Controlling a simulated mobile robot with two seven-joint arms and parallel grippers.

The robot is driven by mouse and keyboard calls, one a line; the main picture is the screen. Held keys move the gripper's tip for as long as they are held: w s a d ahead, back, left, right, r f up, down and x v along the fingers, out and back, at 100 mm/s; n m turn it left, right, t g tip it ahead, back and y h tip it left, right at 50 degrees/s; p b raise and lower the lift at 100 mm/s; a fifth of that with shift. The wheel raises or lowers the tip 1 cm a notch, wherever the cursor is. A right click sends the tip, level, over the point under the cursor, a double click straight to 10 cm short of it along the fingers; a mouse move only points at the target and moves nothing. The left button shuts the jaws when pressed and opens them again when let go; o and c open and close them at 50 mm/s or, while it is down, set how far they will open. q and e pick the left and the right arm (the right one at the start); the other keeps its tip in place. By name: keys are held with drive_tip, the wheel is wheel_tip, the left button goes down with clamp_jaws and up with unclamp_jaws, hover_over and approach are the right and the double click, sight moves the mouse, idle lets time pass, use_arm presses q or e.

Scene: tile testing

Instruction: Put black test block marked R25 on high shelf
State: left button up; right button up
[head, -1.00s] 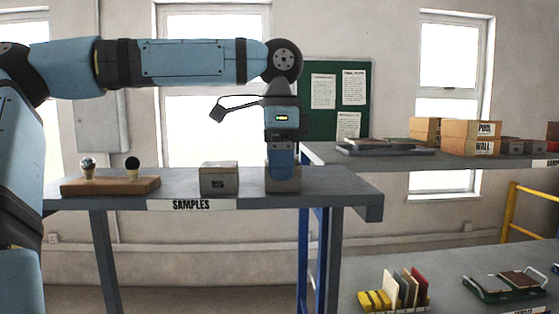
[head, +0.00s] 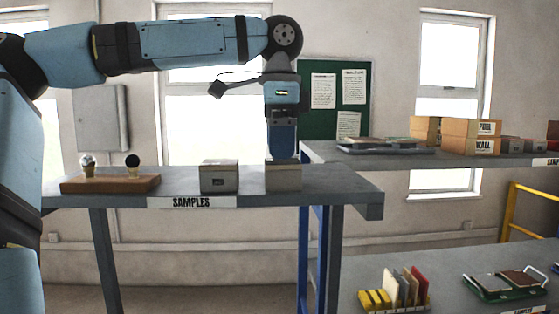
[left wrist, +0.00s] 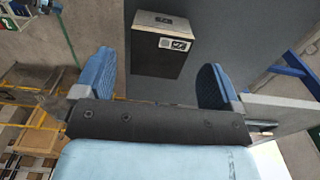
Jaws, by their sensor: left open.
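My left gripper (head: 283,157) points down just above a grey-brown block (head: 283,178) at the right part of the high shelf marked SAMPLES (head: 130,203). It is open and empty. In the left wrist view its two blue fingers (left wrist: 155,82) stand apart, and a dark block (left wrist: 158,62) with a small label lies beyond them. I cannot read the label, so I cannot tell if it is R25. A similar block (head: 219,178) with a dark mark stands to the left on the shelf. My right gripper is not in view.
A wooden stand with two small balls (head: 110,184) is at the shelf's left. Another shelf on the right holds a tray (head: 385,150) and orange boxes (head: 470,136). A lower bench holds coloured tiles (head: 405,288) and a green tray (head: 505,287).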

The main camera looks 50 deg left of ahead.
use_arm(q)
wheel_tip(320, 180, up, 9)
drive_tip(key=shift+f, duration=0.15)
idle(0.7)
